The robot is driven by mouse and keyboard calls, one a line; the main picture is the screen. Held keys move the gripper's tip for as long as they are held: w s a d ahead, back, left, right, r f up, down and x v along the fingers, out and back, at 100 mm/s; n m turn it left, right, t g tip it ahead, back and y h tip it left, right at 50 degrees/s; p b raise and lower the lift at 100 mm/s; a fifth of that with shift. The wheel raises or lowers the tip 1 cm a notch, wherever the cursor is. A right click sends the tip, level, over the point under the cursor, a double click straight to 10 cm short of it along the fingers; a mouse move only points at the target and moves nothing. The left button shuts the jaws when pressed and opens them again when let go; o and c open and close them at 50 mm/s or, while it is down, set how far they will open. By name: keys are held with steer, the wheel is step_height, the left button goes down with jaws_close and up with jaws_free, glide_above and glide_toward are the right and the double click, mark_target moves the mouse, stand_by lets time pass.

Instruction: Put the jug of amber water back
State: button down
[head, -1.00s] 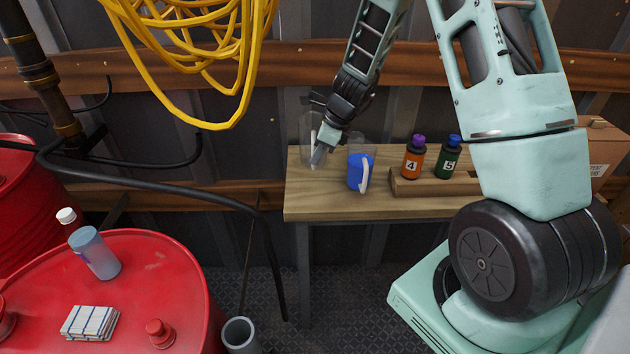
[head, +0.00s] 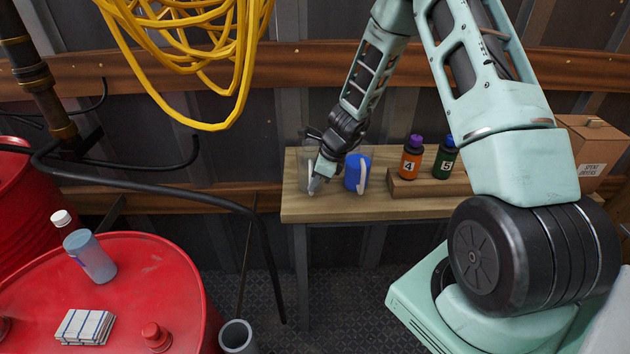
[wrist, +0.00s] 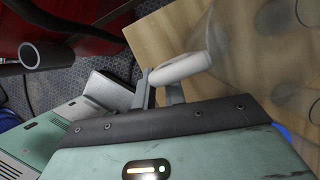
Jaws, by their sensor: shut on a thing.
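A clear jug (head: 306,174) with a pale handle (wrist: 187,67) is at the left end of the wooden table (head: 400,206). I see no amber colour in it. My gripper (head: 317,185) is shut on that handle, and the grip also shows in the wrist view (wrist: 159,90). The jug looks upright, with its base at or just above the tabletop; I cannot tell if it touches. My gripper partly hides its right side. A blue jug (head: 353,170) with a white handle stands just right of my gripper.
An orange bottle marked 4 (head: 411,160) and a green bottle marked 5 (head: 444,160) stand on a wooden block (head: 430,187). A cardboard box (head: 590,150) is at the right end. A red drum (head: 170,270) stands front left. Table space before the blue jug is clear.

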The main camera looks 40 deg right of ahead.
steer(key=c, duration=1.5)
jaws_free()
steer(key=shift+o, duration=0.2)
steer(key=shift+r, duration=0.3)
steer(key=v, duration=1.1)
steer(key=s+a+r+n+g, duration=0.1)
steer(key=s+a+r+n, duration=0.15)
steer(key=a+n, duration=0.35)
steer(key=s+a+r+n+g, duration=0.1)
steer(key=s+a+r+n, duration=0.2)
steer(key=a, duration=0.5)
steer(key=s+a+r+n+g, duration=0.1)
steer(key=s+a+r+n, duration=0.15)
steer(key=a+n, duration=0.4)
steer(key=s+a+r+n+h, duration=0.1)
steer(key=s+a+n, duration=0.3)
steer(key=s+n, duration=0.5)
steer(key=s+a+r+n+h, duration=0.1)
steer(key=s+a+n, duration=0.4)
steer(key=s+n, duration=0.5)
steer(key=shift+s+r+g+p, duration=0.2)
steer(key=shift+r+g+p, duration=0.1)
steer(key=shift+r, duration=0.05)
